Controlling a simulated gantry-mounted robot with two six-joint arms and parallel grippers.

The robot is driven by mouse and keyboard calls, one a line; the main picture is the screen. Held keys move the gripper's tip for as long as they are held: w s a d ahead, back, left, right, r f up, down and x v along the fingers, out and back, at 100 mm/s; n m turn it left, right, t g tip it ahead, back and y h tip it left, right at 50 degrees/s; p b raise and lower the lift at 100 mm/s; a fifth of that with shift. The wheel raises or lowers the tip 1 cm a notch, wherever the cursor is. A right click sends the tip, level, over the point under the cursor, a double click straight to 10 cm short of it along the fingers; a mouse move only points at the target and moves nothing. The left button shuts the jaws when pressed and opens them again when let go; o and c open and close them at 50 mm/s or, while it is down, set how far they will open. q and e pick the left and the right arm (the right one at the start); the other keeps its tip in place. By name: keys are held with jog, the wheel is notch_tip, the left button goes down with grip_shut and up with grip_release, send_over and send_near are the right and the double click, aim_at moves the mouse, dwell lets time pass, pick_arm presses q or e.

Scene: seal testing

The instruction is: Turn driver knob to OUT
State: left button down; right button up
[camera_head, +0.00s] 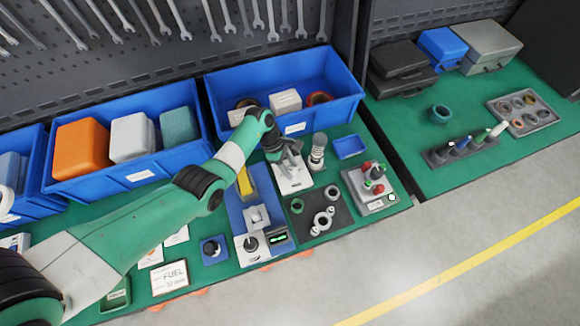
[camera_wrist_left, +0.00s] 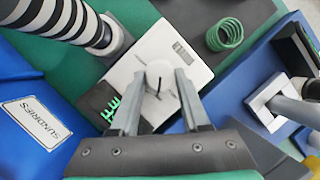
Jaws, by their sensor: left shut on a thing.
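The driver knob (camera_wrist_left: 157,70) is a round white knob with a short black pointer line, on a white plate (camera_wrist_left: 192,43) in the left wrist view. My left gripper (camera_wrist_left: 159,88) has its two grey fingers on either side of the knob, shut on it. The small lettering around the knob is too small to read. In the head view my left gripper (camera_head: 288,160) reaches down over the white unit (camera_head: 297,185), and it hides the knob there. My right gripper is not in view.
A black-and-white striped cylinder (camera_wrist_left: 88,25) stands close beside the plate; a green spring (camera_wrist_left: 225,34) lies on a dark mat on the other side. A blue fixture (camera_head: 238,215) stands left of the unit. Blue bins (camera_head: 335,98) line the back.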

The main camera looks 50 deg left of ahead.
pick_arm(q)
jog(key=shift+s+r+n+p, duration=0.1)
jog(key=shift+r+n+p, duration=0.1)
jog(key=shift+n+p, duration=0.4)
jog(key=n+p, duration=0.2)
jog(key=p, duration=0.1)
jog(key=n+t+y+p, duration=0.1)
jog(key=p, duration=0.1)
jog(key=shift+s+d+n+t+p, duration=0.15)
jog(key=shift+n+t+p, duration=0.15)
jog(key=shift+n+p, duration=0.1)
jog(key=shift+f+n+t+y+p, duration=0.15)
jog(key=shift+n+y+p, duration=0.15)
jog(key=shift+n+p, duration=0.35)
jog(key=shift+n+t+y+p, duration=0.15)
jog(key=shift+n+y+p, duration=0.15)
jog(key=shift+n+p, duration=0.35)
jog(key=shift+c, duration=1.9)
grip_release()
